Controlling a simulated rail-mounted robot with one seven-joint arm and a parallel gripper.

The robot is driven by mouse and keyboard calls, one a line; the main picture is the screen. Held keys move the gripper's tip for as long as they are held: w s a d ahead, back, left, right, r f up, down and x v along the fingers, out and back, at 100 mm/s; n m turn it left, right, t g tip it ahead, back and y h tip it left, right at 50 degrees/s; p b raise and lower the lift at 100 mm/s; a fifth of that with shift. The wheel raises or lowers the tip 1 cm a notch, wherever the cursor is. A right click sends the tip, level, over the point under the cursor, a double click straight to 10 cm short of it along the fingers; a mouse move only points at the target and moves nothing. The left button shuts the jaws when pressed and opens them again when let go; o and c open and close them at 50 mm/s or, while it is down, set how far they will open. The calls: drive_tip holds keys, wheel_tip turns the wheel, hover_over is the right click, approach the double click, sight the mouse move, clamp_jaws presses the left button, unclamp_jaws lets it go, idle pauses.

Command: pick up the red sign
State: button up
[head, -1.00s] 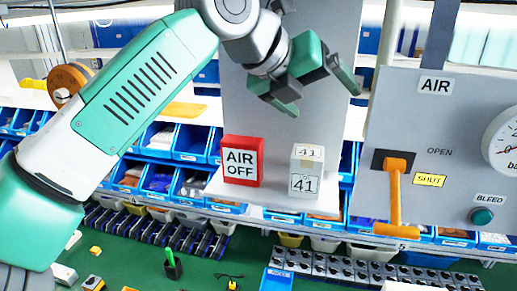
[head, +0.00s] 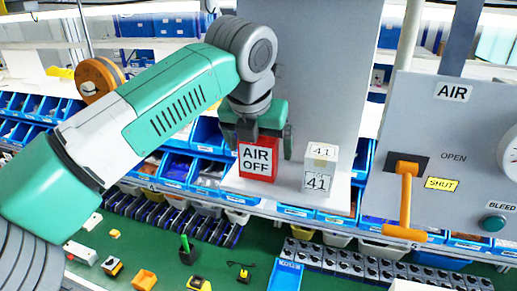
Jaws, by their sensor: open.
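The red sign (head: 272,173) is a small red block with a white "AIR OFF" label on its front. It stands upright on a small light shelf (head: 288,194) in front of a grey panel, left of the white block marked 41. My gripper (head: 262,152) points down over the sign, with one finger at its left side and the other at its right. The jaws are open, and the fingers partly hide the sign's top. I cannot tell whether a finger touches it.
The white block marked 41 (head: 319,168) stands close to the right on the same shelf. Further right is a panel with an orange lever (head: 404,205) and a SHUT label (head: 442,184). Blue bins (head: 174,168) line the racks behind and below.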

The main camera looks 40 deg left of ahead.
drive_tip(key=shift+w+f, duration=0.15)
drive_tip(key=shift+f, duration=0.35)
drive_tip(key=c, duration=1.1)
drive_tip(key=shift+a+r+b, duration=0.1)
drive_tip(key=shift+r+b, duration=0.25)
drive_tip(key=shift+r, duration=0.3)
wheel_tip(320, 180, up, 2)
drive_tip(key=shift+r+b, duration=0.1)
drive_tip(key=shift+b, duration=0.35)
drive_tip(key=s+d+r+b, duration=0.1)
drive_tip(key=s+d+b, duration=0.6)
drive_tip(key=s, duration=0.6)
drive_tip(key=shift+s+d+r, duration=0.3)
drive_tip(key=shift+s+d, duration=0.05)
drive_tip(key=shift+d, duration=0.4)
